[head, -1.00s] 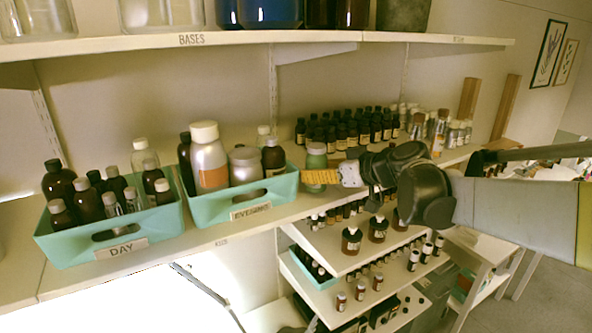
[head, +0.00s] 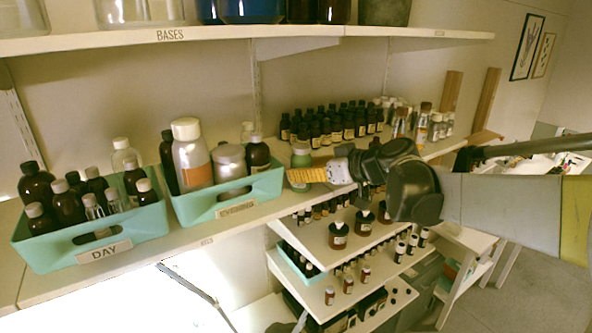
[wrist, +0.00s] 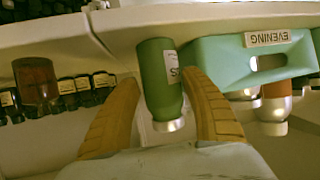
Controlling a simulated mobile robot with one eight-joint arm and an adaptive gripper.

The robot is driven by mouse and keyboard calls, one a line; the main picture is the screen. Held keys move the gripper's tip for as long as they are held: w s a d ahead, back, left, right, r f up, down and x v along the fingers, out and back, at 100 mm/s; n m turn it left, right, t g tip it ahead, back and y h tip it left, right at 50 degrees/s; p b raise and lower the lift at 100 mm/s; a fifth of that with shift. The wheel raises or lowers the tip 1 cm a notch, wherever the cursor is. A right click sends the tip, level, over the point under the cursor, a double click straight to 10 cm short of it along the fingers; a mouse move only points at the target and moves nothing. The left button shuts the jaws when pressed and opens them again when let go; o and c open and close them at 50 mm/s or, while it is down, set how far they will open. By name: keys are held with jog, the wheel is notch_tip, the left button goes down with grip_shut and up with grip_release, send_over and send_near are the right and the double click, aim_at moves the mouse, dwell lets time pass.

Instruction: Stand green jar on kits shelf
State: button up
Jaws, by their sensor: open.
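The green jar (head: 301,158) stands upright on the kits shelf (head: 235,231), just right of the teal EVENING bin. In the wrist view, which is upside down, the jar (wrist: 158,75) has a pale cap and a white label on its side. My gripper (wrist: 160,82) is open, with one orange finger on each side of the jar. A thin gap shows on the left side; on the right the finger is very close, and I cannot tell if it touches. In the head view my gripper (head: 308,175) covers the jar's lower front.
The teal EVENING bin (head: 225,207) with bottles stands close beside the jar. The DAY bin (head: 95,251) is further left. Rows of dark bottles (head: 335,126) stand behind and to the right. The BASES shelf (head: 200,43) overhangs above.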

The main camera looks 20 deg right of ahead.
jog(key=b+v, duration=0.2)
jog(key=v, duration=0.8)
jog(key=s+a+f+m+g+h, duration=0.2)
jog(key=s+f+m+h, duration=0.1)
jog(key=s+f, duration=0.6)
jog(key=s+a+f+m+g+h, duration=0.2)
jog(key=s+a+f+m+h, duration=0.1)
jog(key=s+f, duration=0.6)
jog(key=s+h, duration=0.1)
jog(key=s, duration=0.2)
jog(key=shift+a+f, duration=0.25)
jog(key=shift+f, duration=0.1)
jog(key=shift+s, duration=0.15)
